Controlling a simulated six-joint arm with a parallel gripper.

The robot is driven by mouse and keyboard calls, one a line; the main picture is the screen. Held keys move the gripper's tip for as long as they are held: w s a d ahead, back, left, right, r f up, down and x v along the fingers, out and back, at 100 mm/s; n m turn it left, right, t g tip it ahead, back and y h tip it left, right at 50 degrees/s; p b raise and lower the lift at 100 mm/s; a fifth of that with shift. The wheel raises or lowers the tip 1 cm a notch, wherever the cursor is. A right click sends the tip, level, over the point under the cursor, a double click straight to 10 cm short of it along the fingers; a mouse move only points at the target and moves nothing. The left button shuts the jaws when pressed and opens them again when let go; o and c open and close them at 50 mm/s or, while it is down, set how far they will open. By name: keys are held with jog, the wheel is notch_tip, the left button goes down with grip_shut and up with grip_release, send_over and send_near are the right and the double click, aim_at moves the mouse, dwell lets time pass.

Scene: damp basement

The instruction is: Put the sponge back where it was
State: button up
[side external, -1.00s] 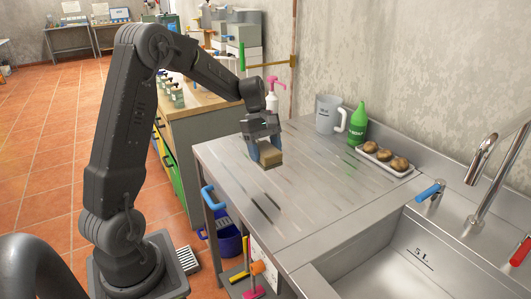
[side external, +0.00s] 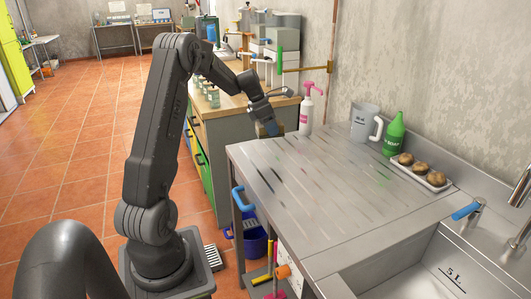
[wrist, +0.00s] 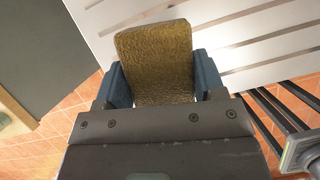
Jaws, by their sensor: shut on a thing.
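The sponge (wrist: 155,60) is a yellow-brown block with a rough face. In the wrist view it stands between the two blue fingers of my gripper (wrist: 162,84), which is shut on it. In the side view my gripper (side external: 269,126) is at the far left end of the steel counter (side external: 330,190), left of the pink-pump bottle (side external: 306,112). Only a small part of the sponge shows there, behind the fingers. I cannot tell if the sponge touches the counter or hangs just above it.
A grey measuring jug (side external: 364,122), a green bottle (side external: 395,134) and a white tray (side external: 436,186) with brown round items line the wall side. The sink (side external: 425,265) is at lower right. A wooden-topped cabinet (side external: 222,105) stands beyond the counter. The counter's middle is clear.

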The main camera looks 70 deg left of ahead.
aim_at(269, 150)
jog(key=shift+s+a+n+y, duration=0.2)
jog(key=shift+a+n, duration=0.25)
jog(key=shift+a, duration=0.15)
jog(key=shift+s+a+n+y, duration=0.1)
jog(key=shift+a+n+y, duration=0.1)
jog(key=shift+a+n, duration=0.35)
jog(key=shift+a+f, duration=0.2)
jog(key=shift+f, duration=0.05)
notch_tip(269, 150, down, 7)
jog(key=shift+f, duration=0.15)
jog(key=shift+f, duration=0.1)
jog(key=o, duration=1.3)
